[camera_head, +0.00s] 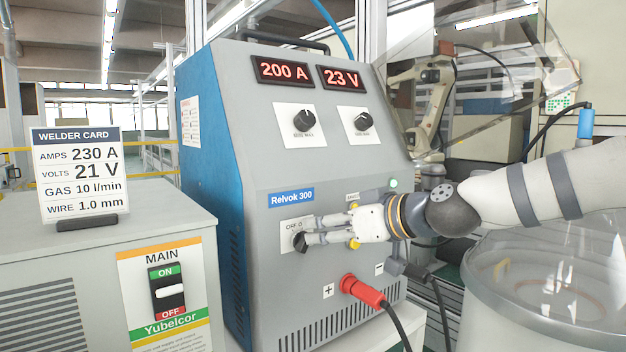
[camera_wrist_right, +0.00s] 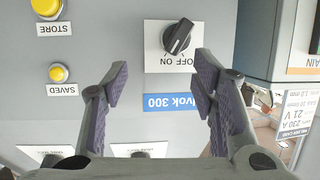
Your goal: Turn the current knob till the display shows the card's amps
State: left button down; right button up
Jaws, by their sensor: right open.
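The welder's current display (camera_head: 284,72) reads 200 A. The left, black current knob (camera_head: 304,119) sits on a white plate below it. The welder card (camera_head: 79,178) on the left reads 230 A and 21 V. My right gripper (camera_head: 303,238) is low on the welder's front, well below the current knob, by the OFF/ON switch knob (camera_head: 300,242). In the right wrist view my right gripper (camera_wrist_right: 162,78) is open with nothing between its fingers. The switch knob (camera_wrist_right: 178,37) shows beyond the fingertips; I cannot tell whether they touch it. My left gripper is not in view.
The volts display (camera_head: 342,78) reads 23 V, with its knob (camera_head: 363,122) below. A red plug (camera_head: 360,290) juts out below. A grey cabinet (camera_head: 190,205) stands left; a round drum (camera_head: 540,270) stands right.

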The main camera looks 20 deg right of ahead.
aim_at(310, 120)
jog(key=s+d+r+n+t+y, duration=0.1)
jog(key=d+r+t, duration=0.1)
jog(key=r, duration=0.7)
jog(key=s+d+r+n+t, duration=0.1)
jog(key=d+r, duration=0.2)
jog(key=r, duration=0.6)
jog(key=shift+t, duration=0.3)
jog(key=b+x, duration=0.2)
jog(key=x, duration=0.9)
jog(key=shift+w+a, duration=0.1)
jog(key=shift+a, duration=0.15)
jog(key=shift+w+a+r, duration=0.15)
jog(key=shift+w+a, duration=0.1)
jog(key=shift+w, duration=0.15)
jog(key=c, duration=1.2)
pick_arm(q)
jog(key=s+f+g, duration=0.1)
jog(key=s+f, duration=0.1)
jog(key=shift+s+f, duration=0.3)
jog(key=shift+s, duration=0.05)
pick_arm(e)
jog(key=shift+o, duration=0.2)
